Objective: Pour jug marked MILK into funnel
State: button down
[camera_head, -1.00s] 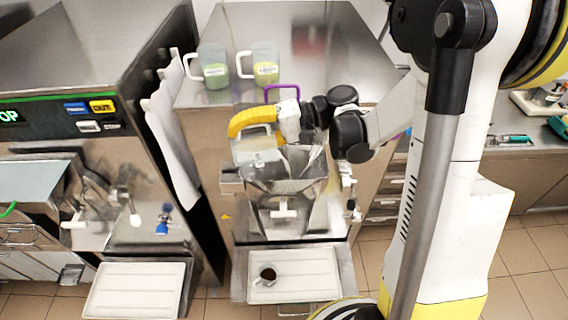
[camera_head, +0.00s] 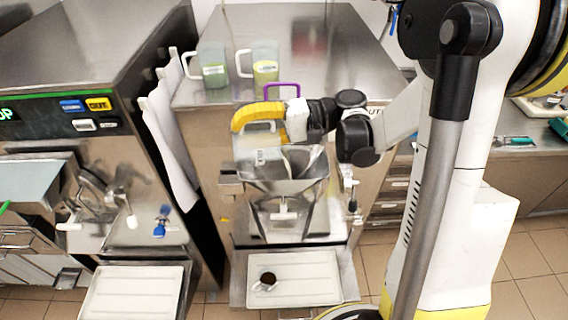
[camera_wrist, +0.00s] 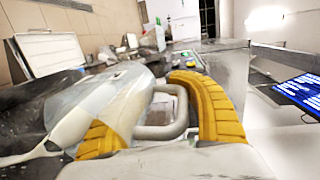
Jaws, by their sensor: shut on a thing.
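A clear jug with whitish contents (camera_head: 257,148) is above the back-left part of the steel funnel (camera_head: 287,180). My gripper (camera_head: 262,117) has its yellow fingers closed around the jug's handle. In the wrist view the jug (camera_wrist: 100,95) appears tilted towards the left, and its handle (camera_wrist: 165,130) lies between the fingers of my gripper (camera_wrist: 160,120). A white strip runs from the jug's left end there; I cannot tell whether it is flowing milk. The marking on the held jug is not readable. The jug partly hides the funnel's opening.
Two jugs, one with green contents (camera_head: 213,70) and one with yellowish contents (camera_head: 264,66), stand on the machine top behind. A purple handle (camera_head: 283,88) rises near its front edge. A tray (camera_head: 300,291) below holds a small dark-filled cup (camera_head: 267,279).

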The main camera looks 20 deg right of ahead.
jog(key=shift+d+r+y+b, duration=0.25)
jog(key=shift+d+y+b, duration=0.15)
jog(key=shift+b, duration=0.25)
